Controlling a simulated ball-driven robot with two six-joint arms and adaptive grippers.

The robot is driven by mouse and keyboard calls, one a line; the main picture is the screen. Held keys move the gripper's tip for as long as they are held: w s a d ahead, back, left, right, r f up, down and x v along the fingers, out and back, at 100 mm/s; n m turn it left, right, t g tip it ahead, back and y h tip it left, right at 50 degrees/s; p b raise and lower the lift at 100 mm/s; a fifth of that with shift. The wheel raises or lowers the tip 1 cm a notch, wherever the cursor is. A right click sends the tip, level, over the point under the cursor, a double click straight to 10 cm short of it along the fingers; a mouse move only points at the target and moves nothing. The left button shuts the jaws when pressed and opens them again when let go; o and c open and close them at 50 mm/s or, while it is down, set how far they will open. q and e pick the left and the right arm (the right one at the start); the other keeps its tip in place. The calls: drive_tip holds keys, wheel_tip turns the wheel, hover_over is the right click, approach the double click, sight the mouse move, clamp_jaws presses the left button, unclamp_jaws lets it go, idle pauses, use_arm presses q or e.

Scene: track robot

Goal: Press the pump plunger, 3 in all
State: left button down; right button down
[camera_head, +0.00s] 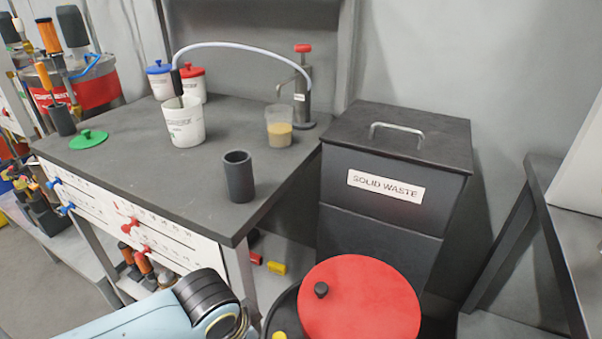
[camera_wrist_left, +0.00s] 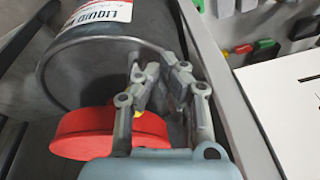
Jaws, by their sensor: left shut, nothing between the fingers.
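The pump (camera_head: 304,92) is a dark upright cylinder with a red plunger knob (camera_head: 303,48) on top, at the back right corner of the grey bench. The knob stands above the body on a short visible rod. A pale hose runs from the pump to a white tub (camera_head: 184,125). A clear beaker (camera_head: 279,130) with tan contents stands beside the pump. My left gripper (camera_wrist_left: 160,76) is shut and empty in the left wrist view, beside a drum and a red lid. In the head view my left arm is low, and its gripper is hidden. My right gripper is not visible.
A black solid waste bin (camera_head: 395,180) stands right of the bench (camera_head: 130,170). A red round lid (camera_head: 358,300) is in front. A dark cup (camera_head: 238,177) stands near the bench's front edge. A drum labelled liquid (camera_wrist_left: 90,60) is close to my left gripper.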

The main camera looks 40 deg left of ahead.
use_arm(q)
drive_tip(key=w+a+r+t, duration=0.1)
drive_tip(key=w+r, duration=0.2)
drive_tip(key=r, duration=0.4)
drive_tip(key=w+a+r+t, duration=0.1)
drive_tip(key=w+r, duration=0.2)
drive_tip(key=r, duration=0.4)
drive_tip(key=w+a+r+n+t+y, duration=0.1)
drive_tip(key=w+a+r+t, duration=0.2)
drive_tip(key=w+a+r, duration=0.5)
drive_tip(key=w+a+r+n+t+y, duration=0.1)
drive_tip(key=w+a+r+t, duration=0.3)
drive_tip(key=w+r, duration=0.65)
drive_tip(key=w+a+r+n+t, duration=0.1)
drive_tip(key=w+a+r, duration=0.4)
drive_tip(key=r, duration=0.3)
drive_tip(key=w+a+r+n+t+y, duration=0.1)
drive_tip(key=w+a+r, duration=0.3)
drive_tip(key=a+r, duration=0.3)
drive_tip(key=shift+w+a+r+t+y, duration=0.2)
drive_tip(key=shift+w+r+t+y, duration=0.15)
drive_tip(key=shift+r, duration=0.5)
drive_tip(key=p, duration=0.1)
hover_over(301, 46)
wheel_tip(301, 46, down, 3)
drive_tip(key=shift+w+r, duration=0.1)
drive_tip(key=shift+w, duration=0.05)
drive_tip(key=f, duration=0.2)
drive_tip(key=shift+s+f, duration=0.2)
drive_tip(key=shift+f, duration=0.75)
